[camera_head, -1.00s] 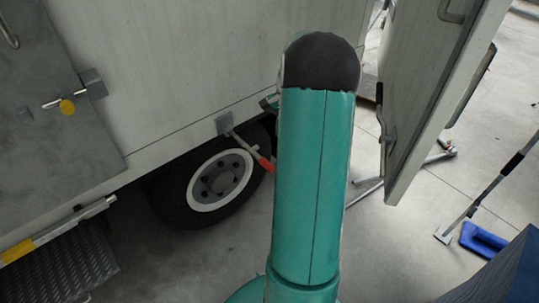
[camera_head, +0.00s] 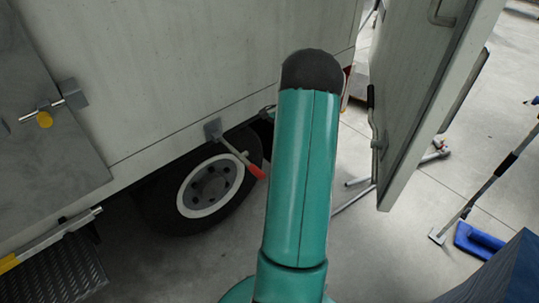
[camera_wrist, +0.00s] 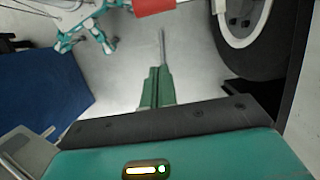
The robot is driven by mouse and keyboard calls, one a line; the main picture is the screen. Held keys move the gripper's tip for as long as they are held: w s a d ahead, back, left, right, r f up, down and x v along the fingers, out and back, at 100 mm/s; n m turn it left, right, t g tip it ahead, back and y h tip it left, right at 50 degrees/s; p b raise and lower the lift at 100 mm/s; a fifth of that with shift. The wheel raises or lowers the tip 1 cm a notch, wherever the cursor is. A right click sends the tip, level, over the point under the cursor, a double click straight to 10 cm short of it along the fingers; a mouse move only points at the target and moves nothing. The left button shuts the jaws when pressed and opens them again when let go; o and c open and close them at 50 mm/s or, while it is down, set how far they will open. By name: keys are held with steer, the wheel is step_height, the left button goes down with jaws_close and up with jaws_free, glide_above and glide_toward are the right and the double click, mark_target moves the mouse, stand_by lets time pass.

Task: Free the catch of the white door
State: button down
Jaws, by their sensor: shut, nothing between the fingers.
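The white door (camera_head: 425,90) stands open at the right of the head view, with a bar handle near its top and a dark-and-metal fitting (camera_head: 377,130) on its near face. A lever with a red grip (camera_head: 254,169) hangs slantwise from a bracket (camera_head: 213,129) on the truck's lower edge, above the wheel. I cannot tell which fitting is the door's catch. My gripper (camera_wrist: 162,45) is shut and empty in the wrist view, pointing over bare floor. A red block-like part (camera_wrist: 154,6) lies beyond its tip, apart from it in the picture. My arm hides most of the gripper in the head view.
The truck wheel (camera_head: 210,186) is beside my arm and shows in the wrist view (camera_wrist: 242,20). A blue-headed mop (camera_head: 478,241) stands at right. Floor between is clear.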

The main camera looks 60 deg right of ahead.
steer(key=w+a+f, duration=0.1)
steer(key=a+f, duration=0.5)
steer(key=f, duration=0.2)
steer(key=shift+w+f, duration=0.15)
steer(key=shift+f, duration=0.05)
steer(key=shift+a, duration=0.15)
